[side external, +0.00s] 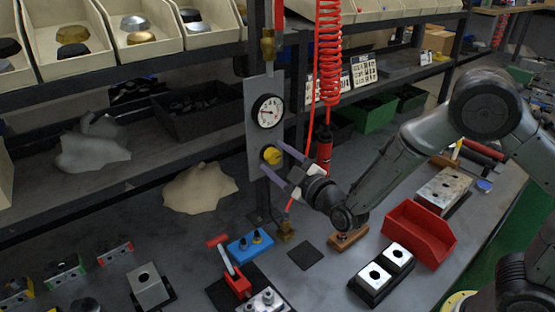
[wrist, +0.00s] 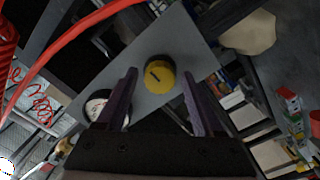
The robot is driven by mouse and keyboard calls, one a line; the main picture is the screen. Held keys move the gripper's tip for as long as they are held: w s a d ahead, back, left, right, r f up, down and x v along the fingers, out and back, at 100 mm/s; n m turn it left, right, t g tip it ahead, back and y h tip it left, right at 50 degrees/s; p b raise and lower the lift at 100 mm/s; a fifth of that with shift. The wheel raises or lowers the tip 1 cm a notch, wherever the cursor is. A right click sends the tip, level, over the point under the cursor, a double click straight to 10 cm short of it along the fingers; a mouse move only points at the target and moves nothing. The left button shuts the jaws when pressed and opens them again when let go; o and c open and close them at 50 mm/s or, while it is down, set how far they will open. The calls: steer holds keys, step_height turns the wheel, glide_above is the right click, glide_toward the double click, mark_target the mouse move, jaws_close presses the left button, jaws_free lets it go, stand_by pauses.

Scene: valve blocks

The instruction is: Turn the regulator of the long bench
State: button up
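The regulator is a yellow round knob (side external: 271,155) on an upright grey panel (side external: 256,113), below a white dial gauge (side external: 268,111). In the wrist view the knob (wrist: 160,74) faces me and has a dark line on its front. The gauge (wrist: 98,104) is partly hidden behind a finger. My gripper (side external: 272,162) is in front of the panel with its two purple fingers apart. In the wrist view the fingers (wrist: 160,85) stand to either side of and below the knob, with clear space between. I cannot tell how deep the tips reach.
A red coiled hose (side external: 329,50) with a red tool (side external: 324,143) hangs just right of the panel, near my arm. Shelves (side external: 140,190) run behind.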

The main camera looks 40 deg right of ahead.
jaws_close()
steer(key=shift+m, duration=0.3)
steer(key=m, duration=0.3)
steer(key=shift+m, duration=0.3)
steer(key=m, duration=0.4)
steer(key=shift+m, duration=0.3)
steer(key=m, duration=0.4)
steer(key=shift+m, duration=2.4)
